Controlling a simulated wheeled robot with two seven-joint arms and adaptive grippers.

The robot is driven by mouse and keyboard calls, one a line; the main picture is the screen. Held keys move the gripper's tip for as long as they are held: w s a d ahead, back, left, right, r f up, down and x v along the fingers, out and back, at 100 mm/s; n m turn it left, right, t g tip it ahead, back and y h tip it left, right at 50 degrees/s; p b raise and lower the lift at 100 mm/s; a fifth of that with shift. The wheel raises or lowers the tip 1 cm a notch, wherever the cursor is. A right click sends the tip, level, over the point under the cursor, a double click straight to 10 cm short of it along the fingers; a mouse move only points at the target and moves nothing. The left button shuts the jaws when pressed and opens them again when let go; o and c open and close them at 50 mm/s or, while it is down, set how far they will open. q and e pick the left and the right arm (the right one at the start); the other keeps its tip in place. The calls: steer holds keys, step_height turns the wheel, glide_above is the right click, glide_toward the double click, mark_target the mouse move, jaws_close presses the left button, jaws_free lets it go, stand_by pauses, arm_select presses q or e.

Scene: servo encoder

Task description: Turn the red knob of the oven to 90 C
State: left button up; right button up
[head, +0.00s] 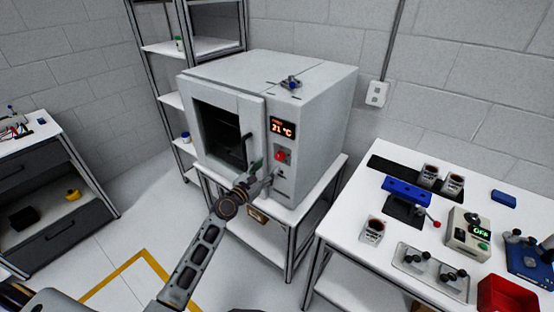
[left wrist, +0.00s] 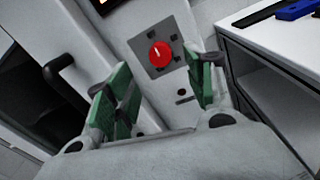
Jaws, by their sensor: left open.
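The oven (head: 232,82) is a light grey box on a stand, with a dark window in its door. Its red knob (head: 280,156) sits on the right front panel below the display (head: 283,128), which reads about 21 °C in orange. In the left wrist view the red knob (left wrist: 160,55) is on a grey plate, with a light pointer mark near its top. My left gripper (head: 262,172) is just in front of the panel, below and left of the knob. In the left wrist view its green-padded fingers (left wrist: 160,92) are apart, with the knob beyond and between them, untouched. My right gripper is not in view.
The oven door handle (left wrist: 57,68) sticks out left of my left gripper. A white table (head: 340,232) on the right holds cups, a blue rack (head: 407,191), a device reading OFF (head: 468,235) and a red bin (head: 507,295). A shelf (head: 205,47) stands behind the oven.

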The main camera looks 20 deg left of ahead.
mark_target(279, 157)
arm_select(q)
steer(key=shift+x, duration=3.7)
steer(key=shift+c, duration=0.4)
steer(key=c, duration=0.9)
steer(key=shift+c, duration=0.2)
